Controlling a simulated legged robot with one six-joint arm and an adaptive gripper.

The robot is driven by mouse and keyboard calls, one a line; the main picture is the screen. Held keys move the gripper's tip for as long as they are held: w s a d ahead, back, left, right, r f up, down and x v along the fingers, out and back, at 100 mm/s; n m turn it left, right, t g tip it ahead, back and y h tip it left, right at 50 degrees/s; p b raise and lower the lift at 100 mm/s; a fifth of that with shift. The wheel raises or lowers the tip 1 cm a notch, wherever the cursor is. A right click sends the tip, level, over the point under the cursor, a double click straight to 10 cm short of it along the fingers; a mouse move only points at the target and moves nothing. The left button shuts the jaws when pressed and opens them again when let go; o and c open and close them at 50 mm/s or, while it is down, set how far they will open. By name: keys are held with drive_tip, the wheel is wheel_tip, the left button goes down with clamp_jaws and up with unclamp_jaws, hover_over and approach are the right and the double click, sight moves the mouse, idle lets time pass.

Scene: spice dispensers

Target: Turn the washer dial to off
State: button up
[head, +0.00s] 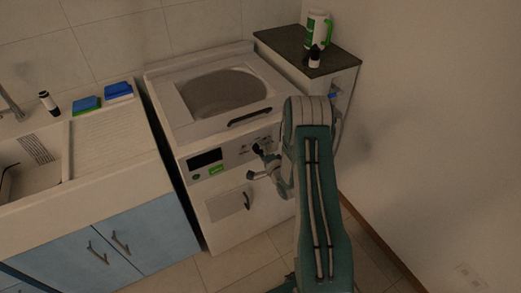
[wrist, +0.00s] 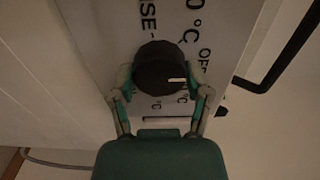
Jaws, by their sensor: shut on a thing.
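The washer (head: 225,105) is a white machine with a lidded top and a front panel. Its dial is a round black knob (wrist: 158,68) with a white pointer mark, in the wrist view. The mark points right in that view, a little below the "OFF" print (wrist: 204,58). My gripper (wrist: 160,80) has a finger on each side of the knob and is shut on it. In the head view my gripper (head: 262,160) is at the washer's front panel, and the dial is mostly hidden by it.
A dark handle (head: 250,117) sticks out above. A sink counter (head: 110,150) stands left. A dark-topped cabinet (head: 290,45) with a green-and-white container (head: 317,30) stands right. Floor in front is clear.

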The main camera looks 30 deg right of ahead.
drive_tip(key=shift+f, duration=0.15)
drive_tip(key=o, duration=1.2)
drive_tip(key=shift+d, duration=0.1)
drive_tip(key=shift+c, duration=0.2)
drive_tip(key=s, duration=1.2)
drive_tip(key=shift+d, duration=0.25)
